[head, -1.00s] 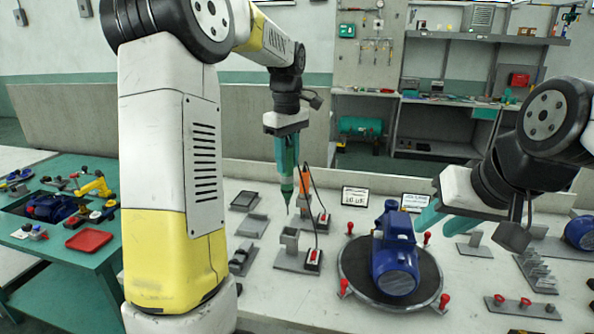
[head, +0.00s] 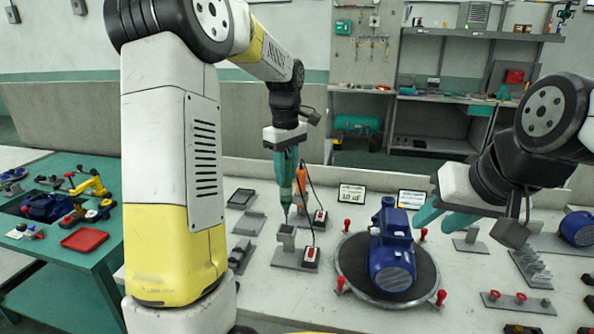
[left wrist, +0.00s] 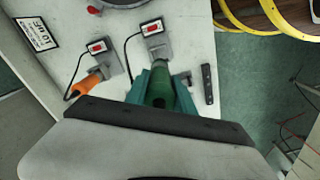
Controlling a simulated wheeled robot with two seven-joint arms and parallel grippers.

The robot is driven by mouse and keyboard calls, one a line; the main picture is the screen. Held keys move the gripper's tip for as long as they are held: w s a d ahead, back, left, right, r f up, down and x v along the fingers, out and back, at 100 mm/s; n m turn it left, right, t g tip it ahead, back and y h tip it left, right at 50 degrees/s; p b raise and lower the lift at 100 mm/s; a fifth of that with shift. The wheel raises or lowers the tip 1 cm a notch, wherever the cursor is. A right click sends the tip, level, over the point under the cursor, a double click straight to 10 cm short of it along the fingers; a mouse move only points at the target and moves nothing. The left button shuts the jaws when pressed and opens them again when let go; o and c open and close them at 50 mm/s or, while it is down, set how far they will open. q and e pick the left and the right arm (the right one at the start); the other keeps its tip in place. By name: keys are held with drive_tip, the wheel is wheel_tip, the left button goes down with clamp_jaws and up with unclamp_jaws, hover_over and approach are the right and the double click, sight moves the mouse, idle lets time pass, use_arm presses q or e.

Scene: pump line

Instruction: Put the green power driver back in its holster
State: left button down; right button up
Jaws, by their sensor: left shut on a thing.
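The green power driver (head: 289,183) hangs upright, bit down, in my left gripper (head: 287,160), which is shut on it. Its tip is just above or at the mouth of a grey holster (head: 286,238) on the white table; I cannot tell whether it has entered. The holster's base carries a red switch box with a cable. In the left wrist view the green driver (left wrist: 160,85) shows between the teal fingers, largely hiding the holster. My right gripper (head: 443,217) is open and empty, right of the blue pump (head: 391,255).
An orange driver (head: 302,178) stands behind the green one, with its own cable and switch box. The blue pump sits on a round dark turntable (head: 343,270) with red knobs. Small grey trays (head: 249,222) lie left of the holster. Grey racks (head: 535,270) stand at the right.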

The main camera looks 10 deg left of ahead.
use_arm(q)
drive_tip(key=shift+f, duration=0.1)
idle(0.3)
hover_over(287, 210)
drive_tip(key=shift+w+a+f, duration=0.1)
drive_tip(key=shift+w+f, duration=0.1)
drive_tip(key=shift+f, duration=1.25)
drive_tip(key=shift+w+f, duration=0.2)
drive_tip(key=shift+f, duration=1.4)
drive_tip(key=shift+f, duration=2.9)
drive_tip(key=c, duration=1)
unclamp_jaws()
drive_tip(key=shift+r, duration=3)
